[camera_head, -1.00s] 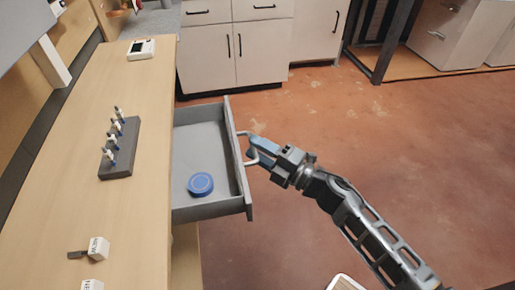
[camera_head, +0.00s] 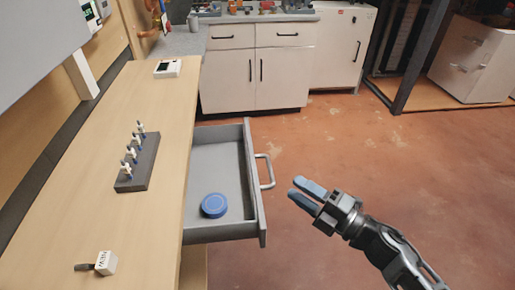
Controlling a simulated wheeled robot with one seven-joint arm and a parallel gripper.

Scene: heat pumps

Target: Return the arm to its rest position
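My gripper (camera_head: 301,194) is open and empty, its two blue-grey fingers apart, over the floor to the right of the drawer. It is clear of the drawer handle (camera_head: 265,171), with a gap between them. The grey drawer (camera_head: 222,155) is pulled out from the bench. A round blue object (camera_head: 214,205) lies inside it. My arm comes in from the lower right.
The wooden bench (camera_head: 85,205) runs along the left, with a dark rack (camera_head: 139,174) of several small pieces, a white tagged block (camera_head: 106,263) and a white device (camera_head: 168,68). White cabinets (camera_head: 228,80) stand at the back. The floor (camera_head: 340,140) is open on the right.

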